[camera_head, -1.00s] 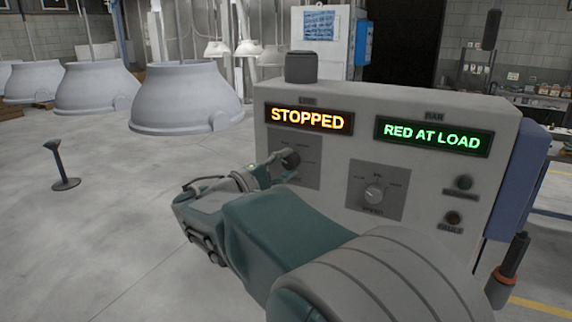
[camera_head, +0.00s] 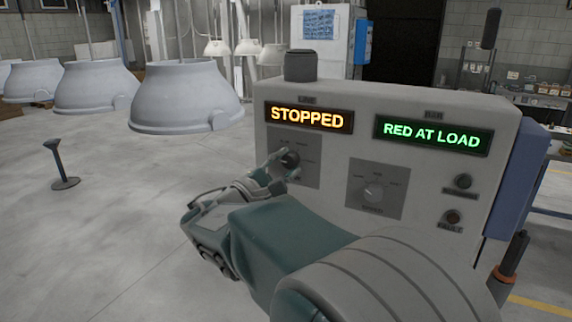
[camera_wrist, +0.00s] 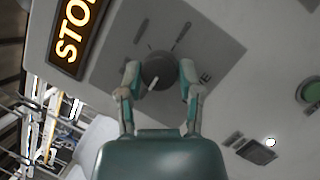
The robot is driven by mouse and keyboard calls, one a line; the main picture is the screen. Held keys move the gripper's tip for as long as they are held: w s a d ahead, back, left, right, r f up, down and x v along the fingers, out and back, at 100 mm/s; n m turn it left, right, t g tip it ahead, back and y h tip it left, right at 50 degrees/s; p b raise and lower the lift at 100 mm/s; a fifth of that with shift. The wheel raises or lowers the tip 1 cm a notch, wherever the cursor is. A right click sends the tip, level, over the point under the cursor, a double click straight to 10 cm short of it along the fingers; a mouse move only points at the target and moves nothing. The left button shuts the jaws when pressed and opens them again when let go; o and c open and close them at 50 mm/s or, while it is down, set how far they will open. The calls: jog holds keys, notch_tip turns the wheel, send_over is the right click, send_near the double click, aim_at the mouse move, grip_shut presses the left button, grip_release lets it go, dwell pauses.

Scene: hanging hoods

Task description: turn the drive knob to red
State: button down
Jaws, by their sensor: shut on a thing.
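A dark round knob (camera_head: 290,159) sits on a grey plate under the lit STOPPED sign (camera_head: 309,117) on the grey console. My gripper (camera_head: 281,169) is at this knob, shut on it. In the wrist view the two fingers of my gripper (camera_wrist: 159,77) press on opposite sides of the knob (camera_wrist: 158,68). A short white mark on the knob points to the lower left there. Printed marks on the plate (camera_wrist: 205,55) are too blurred to read. Fingers partly hide the plate's lettering. A second sign (camera_head: 433,136) reads RED AT LOAD in green.
A second knob (camera_head: 374,194) on its own plate is to the right. Two small round fittings (camera_head: 463,181) are at the console's right. The wrist view shows a green button (camera_wrist: 309,92). Pale hoods (camera_head: 186,98) hang at left, above clear floor and a small stand (camera_head: 62,165).

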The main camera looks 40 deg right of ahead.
jog(key=shift+w+f, duration=0.1)
jog(key=shift+f, duration=0.2)
jog(key=shift+c, duration=1.5)
grip_release()
jog(key=shift+o, duration=0.2)
jog(key=shift+r, duration=0.15)
jog(key=shift+a, duration=0.1)
jog(key=w+v, duration=0.1)
jog(key=v, duration=1.1)
jog(key=shift+s, duration=0.45)
